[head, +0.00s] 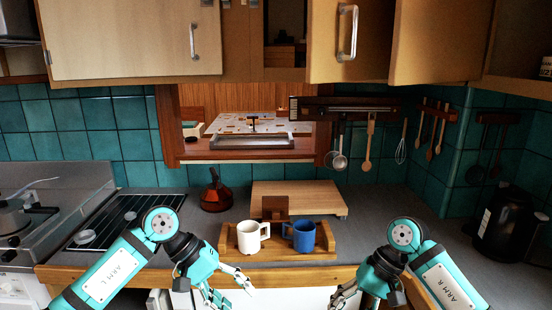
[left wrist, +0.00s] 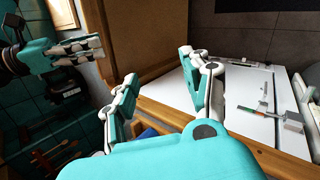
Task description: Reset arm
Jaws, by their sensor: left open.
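My left gripper (head: 236,293) is in front of the counter's front edge at the lower left of centre in the head view. Its fingers are apart with nothing between them, and they also show in the left wrist view (left wrist: 160,88). My right gripper (head: 352,296) hangs at the lower right of centre, also before the counter edge. Its fingers point down and away, partly cut off by the frame, so its opening is unclear. It also shows at the upper left of the left wrist view (left wrist: 80,48). Neither gripper touches the mugs.
A wooden tray (head: 285,256) on the counter holds a white mug (head: 250,238) and a blue mug (head: 303,236). Behind it lie a wooden board (head: 315,197) and a red-brown pot (head: 215,193). A cooktop (head: 120,222) is left, a black kettle (head: 503,225) right. Cabinet doors hang above.

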